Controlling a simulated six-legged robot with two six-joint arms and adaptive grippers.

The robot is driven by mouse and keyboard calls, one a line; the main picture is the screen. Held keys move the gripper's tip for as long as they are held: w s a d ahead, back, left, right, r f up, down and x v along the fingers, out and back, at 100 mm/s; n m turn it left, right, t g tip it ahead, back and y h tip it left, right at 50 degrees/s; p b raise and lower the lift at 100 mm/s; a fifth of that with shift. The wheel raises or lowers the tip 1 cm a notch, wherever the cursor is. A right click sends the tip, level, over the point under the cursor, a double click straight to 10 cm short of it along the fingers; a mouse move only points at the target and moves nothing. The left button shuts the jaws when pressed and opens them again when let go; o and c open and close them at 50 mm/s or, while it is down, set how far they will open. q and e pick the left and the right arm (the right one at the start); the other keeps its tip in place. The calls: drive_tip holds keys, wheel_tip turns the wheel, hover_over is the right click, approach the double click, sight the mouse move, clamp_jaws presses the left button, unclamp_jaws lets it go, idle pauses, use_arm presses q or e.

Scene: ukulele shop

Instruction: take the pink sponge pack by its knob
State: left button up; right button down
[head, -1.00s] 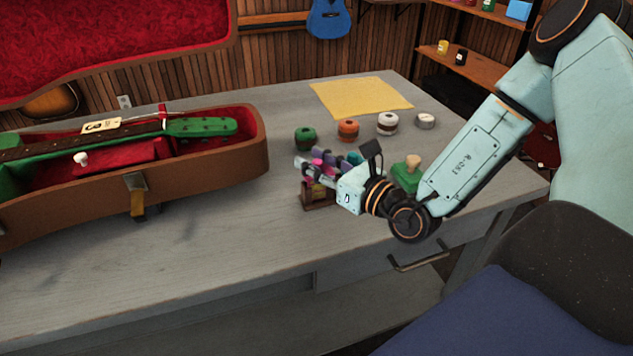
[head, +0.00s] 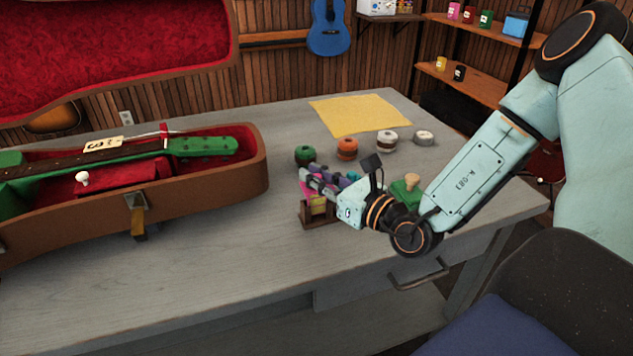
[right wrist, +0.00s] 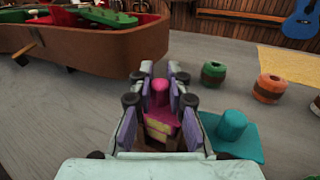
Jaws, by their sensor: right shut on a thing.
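The pink sponge pack (right wrist: 160,127) has a pink top and knob over a yellow sponge layer. In the right wrist view its knob stands between the fingers of my right gripper (right wrist: 160,86), which is shut on it. In the head view the pack (head: 317,203) sits in a small wooden holder (head: 320,222) near the table's front. My right gripper (head: 308,178) reaches over it from the right and hides the knob there. My left gripper is not in view.
A teal knobbed pack (right wrist: 232,130) lies close to the right of the gripper. A green knobbed block (head: 404,191) stands behind my wrist. Several spools, one green (head: 305,155), stand behind. An open ukulele case (head: 200,185) is at left. The front table is clear.

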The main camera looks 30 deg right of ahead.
wheel_tip(320, 180, up, 9)
drive_tip(key=p, duration=0.5)
